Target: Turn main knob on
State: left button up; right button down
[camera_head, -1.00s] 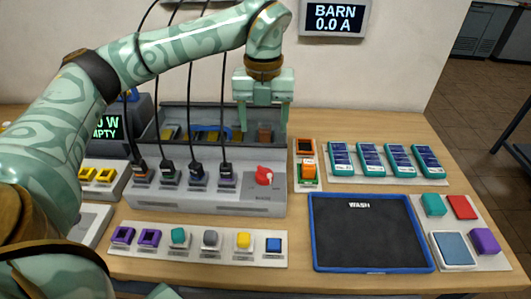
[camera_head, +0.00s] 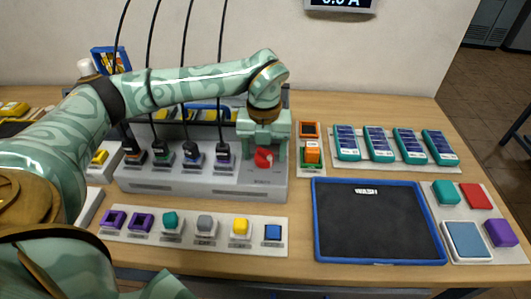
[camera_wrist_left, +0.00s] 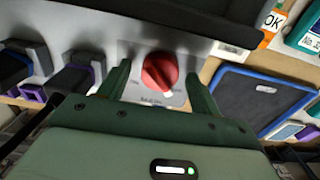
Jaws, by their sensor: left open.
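The main knob (camera_head: 264,157) is a red rotary knob on the right end of the grey panel (camera_head: 215,188). In the left wrist view the knob (camera_wrist_left: 160,73) sits between the two fingers, with its ridge tilted. My left gripper (camera_head: 264,158) is open around the knob, one finger on each side with gaps. The left gripper also shows in the left wrist view (camera_wrist_left: 160,78). The labels beside the knob are too small to read surely. My right gripper is not in view.
Several black plugs with cables, one of them (camera_head: 222,153), stand on the panel left of the knob. A black mat with a blue rim (camera_head: 316,225) lies to the right front. A strip of coloured blocks (camera_head: 190,247) lies in front. Teal battery packs (camera_head: 378,143) stand at right.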

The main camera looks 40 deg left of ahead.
pick_arm(q)
jog(key=shift+f, duration=0.15)
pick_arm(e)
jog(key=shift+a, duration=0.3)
pick_arm(q)
jog(key=c, duration=1)
jog(key=shift+o, duration=0.2)
jog(key=shift+m+p, duration=0.4)
jog(key=shift+p, duration=0.2)
jog(key=m+p, duration=0.7)
jog(key=p, duration=0.1)
jog(key=shift+r, duration=0.3)
jog(key=m+p, duration=0.4)
jog(key=m, duration=0.1)
jog(key=shift+m, duration=0.4)
jog(key=m+p, duration=0.2)
jog(key=m, duration=0.2)
jog(key=shift+f, duration=0.2)
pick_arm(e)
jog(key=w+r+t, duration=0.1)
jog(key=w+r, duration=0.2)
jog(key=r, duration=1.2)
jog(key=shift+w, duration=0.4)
pick_arm(q)
jog(key=shift+m, duration=0.3)
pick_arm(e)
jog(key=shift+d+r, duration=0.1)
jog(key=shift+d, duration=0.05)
